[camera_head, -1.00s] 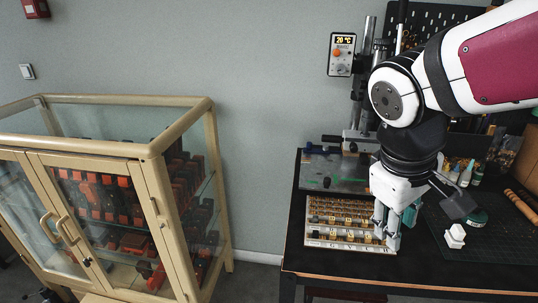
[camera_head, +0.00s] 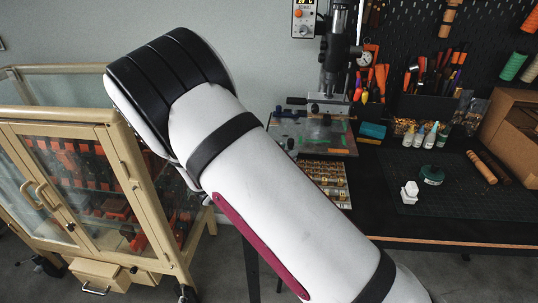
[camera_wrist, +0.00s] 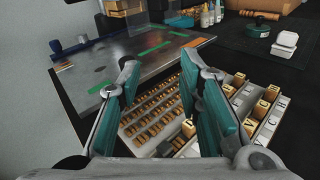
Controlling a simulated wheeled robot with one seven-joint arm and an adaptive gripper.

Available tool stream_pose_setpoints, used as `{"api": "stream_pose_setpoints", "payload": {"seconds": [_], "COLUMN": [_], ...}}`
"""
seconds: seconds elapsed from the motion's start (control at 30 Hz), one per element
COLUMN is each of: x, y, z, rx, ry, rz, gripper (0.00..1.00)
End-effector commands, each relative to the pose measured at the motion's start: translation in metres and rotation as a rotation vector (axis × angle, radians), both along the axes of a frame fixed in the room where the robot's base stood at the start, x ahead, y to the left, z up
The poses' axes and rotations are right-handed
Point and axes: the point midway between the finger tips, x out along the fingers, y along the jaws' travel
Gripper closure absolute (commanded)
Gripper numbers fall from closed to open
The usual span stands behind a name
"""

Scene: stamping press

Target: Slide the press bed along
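The press bed (camera_head: 310,134) is a flat grey metal plate with green marks, under the press (camera_head: 338,62) at the back left of the black table. In the wrist view the bed (camera_wrist: 125,68) lies ahead and to the left, with an orange mark at its right corner and a dark blue bar at its far left. My gripper (camera_wrist: 162,66) is open, its two teal-padded fingers spread with nothing between them. Its tips appear in front of the bed's near edge; I cannot tell whether they touch it. In the head view my arm hides the gripper.
A tray of brass letter stamps (camera_wrist: 152,116) lies below the gripper, close to the bed. White blocks (camera_head: 409,192), a green tin (camera_head: 432,175) and small bottles (camera_head: 430,136) stand to the right. A glass cabinet (camera_head: 70,120) stands left of the table.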

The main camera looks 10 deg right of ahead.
Motion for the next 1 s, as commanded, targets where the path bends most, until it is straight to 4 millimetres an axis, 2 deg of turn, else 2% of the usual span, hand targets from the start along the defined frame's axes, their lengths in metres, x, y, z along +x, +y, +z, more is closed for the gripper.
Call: {"api": "stream_pose_setpoints", "payload": {"seconds": [0.1,0.3,0.47,0.93,0.97,1.0], "x": [0.013,0.022,0.031,0.070,0.071,0.070], "y": [0.021,0.030,0.019,-0.031,-0.032,-0.031], "z": [-0.015,-0.023,-0.023,-0.024,-0.024,-0.023], "rx": [-0.096,-0.147,-0.147,-0.145,-0.145,-0.144], "ry": [0.027,0.041,0.041,0.041,0.041,0.041], "rz": [0.087,0.137,0.135,0.134,0.135,0.136], "gripper": [0.68,0.68,0.68,0.68,0.62,0.71]}}
